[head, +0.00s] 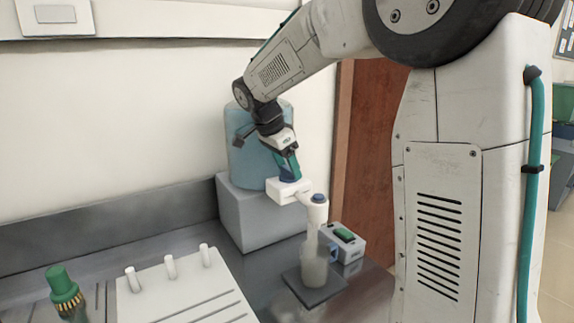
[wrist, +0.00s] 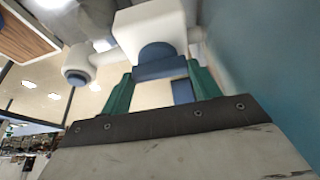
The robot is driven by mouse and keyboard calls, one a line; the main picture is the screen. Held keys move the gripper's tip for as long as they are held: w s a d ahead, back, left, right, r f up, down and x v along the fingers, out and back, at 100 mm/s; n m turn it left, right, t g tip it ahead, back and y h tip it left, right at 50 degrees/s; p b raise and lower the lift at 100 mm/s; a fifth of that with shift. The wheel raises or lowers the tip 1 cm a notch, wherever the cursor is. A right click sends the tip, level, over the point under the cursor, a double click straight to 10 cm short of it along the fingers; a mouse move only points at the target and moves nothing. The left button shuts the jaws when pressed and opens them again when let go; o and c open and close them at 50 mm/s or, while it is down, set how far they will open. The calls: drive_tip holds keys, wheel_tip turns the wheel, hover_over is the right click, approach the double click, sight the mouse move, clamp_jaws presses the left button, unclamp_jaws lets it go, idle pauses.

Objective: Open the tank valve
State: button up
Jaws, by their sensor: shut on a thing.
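The tank (head: 245,150) is a translucent blue cylinder standing on a grey block at the back, against the wall. The tank valve (head: 280,189) is a white fitting low on the tank's front, partly covered by my gripper. My gripper (head: 287,174) reaches down to it from above, its green fingers at the valve. In the wrist view, the green fingers of my gripper (wrist: 159,78) stand on either side of a blue part of the valve (wrist: 158,62), below its white body. The fingers are shut on this part. How far the valve is turned cannot be told.
A clear bottle (head: 314,262) stands on a dark plate beside a small grey box with a green display (head: 343,236). A white rack with pegs (head: 180,290) and a green-capped item (head: 65,290) are at the front left. Bare metal counter lies between.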

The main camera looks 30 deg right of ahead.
drive_tip(key=o, duration=1)
drive_tip(key=shift+a+r, duration=0.1)
drive_tip(key=v, duration=0.7)
drive_tip(key=shift+a+r, duration=0.2)
drive_tip(key=shift+r, duration=0.1)
